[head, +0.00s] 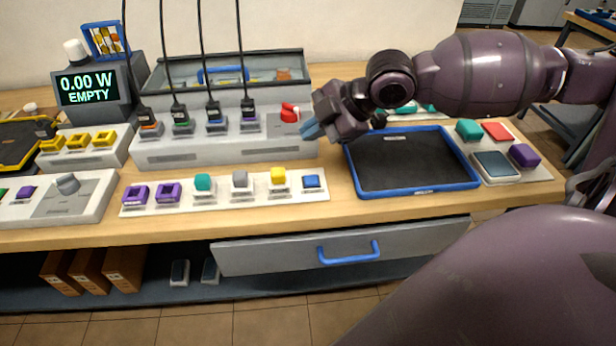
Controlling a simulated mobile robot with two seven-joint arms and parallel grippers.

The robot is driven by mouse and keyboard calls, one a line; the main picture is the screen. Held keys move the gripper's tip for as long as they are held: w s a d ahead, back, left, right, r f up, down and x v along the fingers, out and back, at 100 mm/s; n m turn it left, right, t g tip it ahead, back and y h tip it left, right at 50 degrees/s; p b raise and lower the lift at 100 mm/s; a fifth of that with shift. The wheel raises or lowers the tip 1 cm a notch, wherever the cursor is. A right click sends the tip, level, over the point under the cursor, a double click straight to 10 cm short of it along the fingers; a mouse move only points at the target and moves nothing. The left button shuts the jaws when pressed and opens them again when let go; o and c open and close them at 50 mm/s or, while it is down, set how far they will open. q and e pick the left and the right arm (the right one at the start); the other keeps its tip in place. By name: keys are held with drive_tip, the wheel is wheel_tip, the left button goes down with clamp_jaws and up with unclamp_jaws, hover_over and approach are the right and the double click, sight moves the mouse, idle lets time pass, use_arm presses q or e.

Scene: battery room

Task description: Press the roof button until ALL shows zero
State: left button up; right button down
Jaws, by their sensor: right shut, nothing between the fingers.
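A dark meter box at the back left has a screen (81,88) that reads "0.00 W EMPTY". The word ALL does not show on it. A white round cap (75,51) sits on top of this box at its left side; no label on it can be read. My right gripper (311,130) reaches in from the right, shut and empty, with blue fingertips. It hangs near the right end of the grey charging unit (226,153), close to the red knob (290,113) and far from the meter. Whether it touches anything cannot be told. My left gripper is out of view.
Black cables rise from several plugs (214,113) on the charging unit. In front lies a white strip (222,197) with coloured blocks. A blue-rimmed tray (413,191) is empty. A drawer (338,246) hangs below the bench.

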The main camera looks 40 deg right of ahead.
drive_tip(key=shift+f, duration=0.1)
drive_tip(key=b, duration=0.3)
hover_over(312, 181)
wheel_tip(312, 181, down, 6)
drive_tip(key=shift+f, duration=1.35)
idle(1.0)
drive_tip(key=shift+f, duration=0.15)
drive_tip(key=shift+f, duration=0.3)
